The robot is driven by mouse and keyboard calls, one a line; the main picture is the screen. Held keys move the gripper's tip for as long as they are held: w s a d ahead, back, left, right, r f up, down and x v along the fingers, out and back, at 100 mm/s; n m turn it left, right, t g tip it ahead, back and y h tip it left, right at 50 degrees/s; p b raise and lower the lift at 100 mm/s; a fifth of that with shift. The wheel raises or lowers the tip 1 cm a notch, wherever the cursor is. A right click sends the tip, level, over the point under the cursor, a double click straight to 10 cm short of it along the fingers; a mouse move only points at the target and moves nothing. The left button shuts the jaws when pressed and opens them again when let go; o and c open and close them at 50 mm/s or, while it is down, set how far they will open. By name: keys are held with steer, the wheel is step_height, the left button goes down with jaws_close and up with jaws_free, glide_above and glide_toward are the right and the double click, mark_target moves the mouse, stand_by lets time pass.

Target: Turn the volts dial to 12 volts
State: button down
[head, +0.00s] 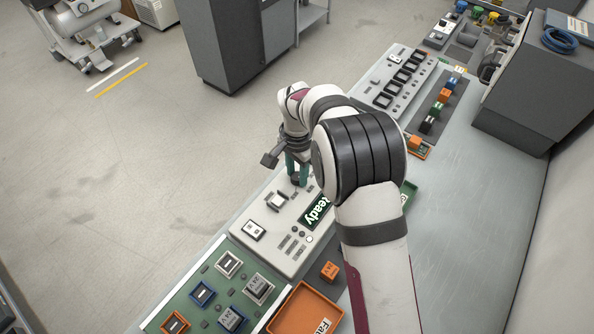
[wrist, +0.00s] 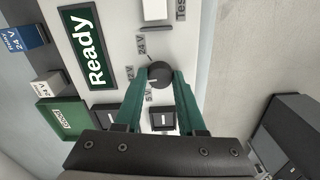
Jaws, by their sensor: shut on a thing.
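The volts dial (wrist: 160,74) is a round black knob on a pale panel (wrist: 115,18). Labels 24 V and 5 V show beside it in the wrist view; the label between them, ending in 2 V, is partly hidden. I cannot tell for sure which label the dial points to. My gripper (wrist: 161,79) has its green fingers on both sides of the dial and is shut on it. In the head view my gripper (head: 296,171) reaches down to the panel's far edge, and my arm covers part of the panel.
A green "Ready" display (wrist: 87,47) and a white switch (wrist: 154,10) by a "Test" label are near the dial. A green tray (head: 408,197) and an orange tray (head: 285,322) stand beside the panel.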

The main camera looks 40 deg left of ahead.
mark_target(297, 176)
steer(key=shift+m, duration=0.6)
steer(key=c, duration=0.5)
jaws_free()
step_height(297, 176, up, 16)
